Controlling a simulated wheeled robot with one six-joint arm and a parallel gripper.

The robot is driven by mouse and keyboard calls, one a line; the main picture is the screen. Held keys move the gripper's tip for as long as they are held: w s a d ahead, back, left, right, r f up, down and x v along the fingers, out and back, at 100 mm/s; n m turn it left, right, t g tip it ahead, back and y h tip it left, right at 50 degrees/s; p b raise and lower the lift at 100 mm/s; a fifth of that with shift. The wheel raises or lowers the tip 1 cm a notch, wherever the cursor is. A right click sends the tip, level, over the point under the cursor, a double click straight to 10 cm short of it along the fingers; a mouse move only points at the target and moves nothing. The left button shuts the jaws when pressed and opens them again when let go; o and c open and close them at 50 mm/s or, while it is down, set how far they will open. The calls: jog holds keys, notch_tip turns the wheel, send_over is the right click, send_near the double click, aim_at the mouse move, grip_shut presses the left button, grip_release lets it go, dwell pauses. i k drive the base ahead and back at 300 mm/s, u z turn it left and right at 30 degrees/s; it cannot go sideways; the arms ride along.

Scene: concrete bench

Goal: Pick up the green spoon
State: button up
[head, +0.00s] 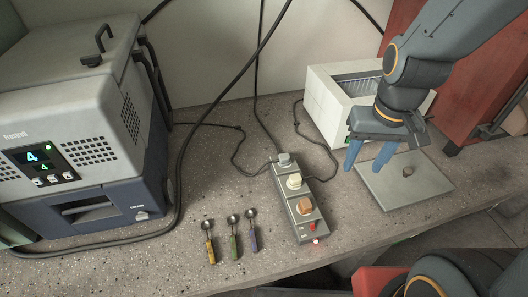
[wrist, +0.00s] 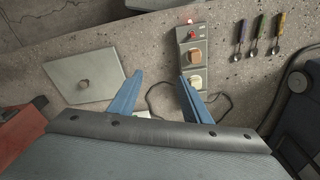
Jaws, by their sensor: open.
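The green spoon (head: 234,242) lies on the concrete bench near its front edge, between a yellow-handled spoon (head: 210,246) and a purple-handled spoon (head: 252,236). In the wrist view the green spoon (wrist: 278,30) is at the upper right, again the middle of the three. My gripper (head: 367,162) is open with nothing between its blue fingers. It hangs above the bench, well to the right of the spoons, in front of the white box. In the wrist view the gripper (wrist: 160,77) points towards the bench between a grey plate and the power strip.
A power strip (head: 296,222) with plugs and a red switch stands between the spoons and my gripper. A grey plate (head: 428,184) with a small brown lump lies at right, by a white box (head: 322,110). A large grey machine (head: 65,125) fills the left. Black cables cross the bench.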

aim_at(231, 219)
jog(key=k, duration=0.55)
jog(key=u, duration=1.15)
jog(key=i, duration=0.5)
jog(key=u, duration=1.9)
jog(key=k, duration=0.75)
jog(key=z, duration=1.2)
